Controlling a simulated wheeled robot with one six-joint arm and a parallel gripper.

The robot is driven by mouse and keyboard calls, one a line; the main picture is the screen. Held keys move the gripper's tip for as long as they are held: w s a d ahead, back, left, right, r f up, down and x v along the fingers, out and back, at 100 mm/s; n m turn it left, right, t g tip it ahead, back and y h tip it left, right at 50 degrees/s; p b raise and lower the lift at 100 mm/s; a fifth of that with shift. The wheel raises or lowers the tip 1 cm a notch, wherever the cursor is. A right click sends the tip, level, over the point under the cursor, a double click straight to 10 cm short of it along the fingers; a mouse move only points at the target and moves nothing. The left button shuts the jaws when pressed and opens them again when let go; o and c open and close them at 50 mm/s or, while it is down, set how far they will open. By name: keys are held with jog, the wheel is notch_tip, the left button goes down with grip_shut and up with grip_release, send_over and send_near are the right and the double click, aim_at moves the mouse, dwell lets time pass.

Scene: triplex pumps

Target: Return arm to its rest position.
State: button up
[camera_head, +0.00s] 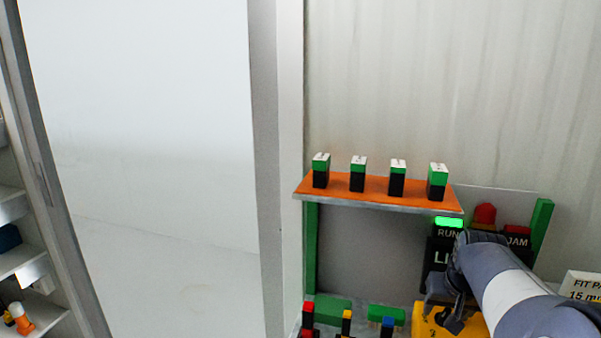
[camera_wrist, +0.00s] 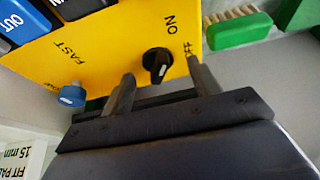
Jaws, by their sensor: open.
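My arm reaches in from the lower right of the head view, with my gripper (camera_head: 450,318) in front of a yellow control box (camera_head: 473,322). The wrist view shows my gripper (camera_wrist: 160,68) open, its two fingers apart and pointing at the yellow panel (camera_wrist: 120,45). A black rotary knob (camera_wrist: 157,63) with a white mark sits on the panel near the ON and OFF labels. In the picture it lies between the two fingertips; I cannot tell if they touch it. A blue knob (camera_wrist: 72,96) is left of the fingers near the word FAST.
An orange shelf (camera_head: 375,188) holds several green-and-black blocks left of my arm. A RUN/JAM panel (camera_head: 440,250) with a lit green lamp (camera_head: 448,222) stands behind the arm. A green brush (camera_wrist: 240,30) is right of the panel. The white wall panel (camera_head: 150,130) at left is bare.

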jog(key=v, duration=1)
jog(key=shift+r+p, duration=0.4)
jog(key=shift+s+a, duration=0.15)
jog(key=shift+s, duration=0.05)
